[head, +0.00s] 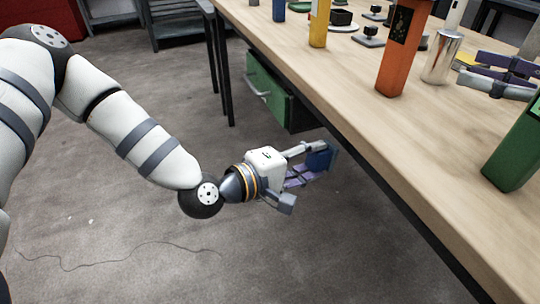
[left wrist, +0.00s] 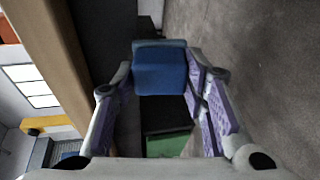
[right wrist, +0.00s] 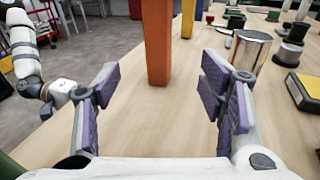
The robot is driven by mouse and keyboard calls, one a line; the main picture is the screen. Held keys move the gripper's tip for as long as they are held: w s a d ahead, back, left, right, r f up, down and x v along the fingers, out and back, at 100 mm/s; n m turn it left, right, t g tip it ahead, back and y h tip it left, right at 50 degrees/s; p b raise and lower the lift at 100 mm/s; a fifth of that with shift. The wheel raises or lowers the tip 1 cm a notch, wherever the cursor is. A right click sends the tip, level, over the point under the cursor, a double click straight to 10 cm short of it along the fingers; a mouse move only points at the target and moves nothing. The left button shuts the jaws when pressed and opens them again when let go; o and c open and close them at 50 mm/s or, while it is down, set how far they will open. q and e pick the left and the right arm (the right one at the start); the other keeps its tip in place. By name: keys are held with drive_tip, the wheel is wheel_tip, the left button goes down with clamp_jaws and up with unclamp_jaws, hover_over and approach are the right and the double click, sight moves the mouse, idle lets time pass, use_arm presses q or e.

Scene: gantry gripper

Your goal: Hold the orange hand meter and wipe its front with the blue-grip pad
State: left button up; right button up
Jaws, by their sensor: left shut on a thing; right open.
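The orange hand meter (head: 394,72) stands upright on the table, with a dark panel on its upper part; its top is cut off by the frame. It also shows in the right wrist view (right wrist: 157,45), ahead of my right gripper (right wrist: 165,85). That gripper is open and empty above the table, its fingers apart from the meter; it also shows at the right of the head view (head: 468,76). My left gripper (head: 312,168) is shut on the blue-grip pad (head: 320,158), beside the table and below its top. The pad's blue grip fills the jaws in the left wrist view (left wrist: 160,72).
A metal cylinder (head: 441,57) stands close right of the meter. A green block (head: 516,150) is at the near right, and a yellow block (head: 319,24) and blue block (head: 279,10) are further back. The table edge and green drawer (head: 267,90) are near my left gripper.

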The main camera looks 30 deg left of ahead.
sight(412, 57)
use_arm(q)
drive_tip(key=shift+s+d+r, duration=0.1)
drive_tip(key=shift+d+r, duration=0.05)
drive_tip(key=shift+r, duration=0.6)
use_arm(e)
drive_tip(key=shift+x, duration=1.2)
drive_tip(key=b+x, duration=0.1)
drive_tip(key=x, duration=0.1)
drive_tip(key=f+b+x, duration=0.1)
drive_tip(key=x, duration=0.2)
drive_tip(key=shift+s+b, duration=0.1)
drive_tip(key=shift+b, duration=0.2)
drive_tip(key=shift+r+x, duration=0.2)
drive_tip(key=shift+x, duration=0.95)
drive_tip(key=shift+r+x, duration=0.15)
drive_tip(key=shift+x, duration=1.05)
use_arm(q)
drive_tip(key=shift+g, duration=0.3)
drive_tip(key=f, duration=0.4)
drive_tip(key=shift+s+d+f, duration=0.1)
drive_tip(key=shift+s+f, duration=0.05)
drive_tip(key=shift+s, duration=0.05)
use_arm(e)
drive_tip(key=shift+c, duration=0.3)
drive_tip(key=c, duration=1.2)
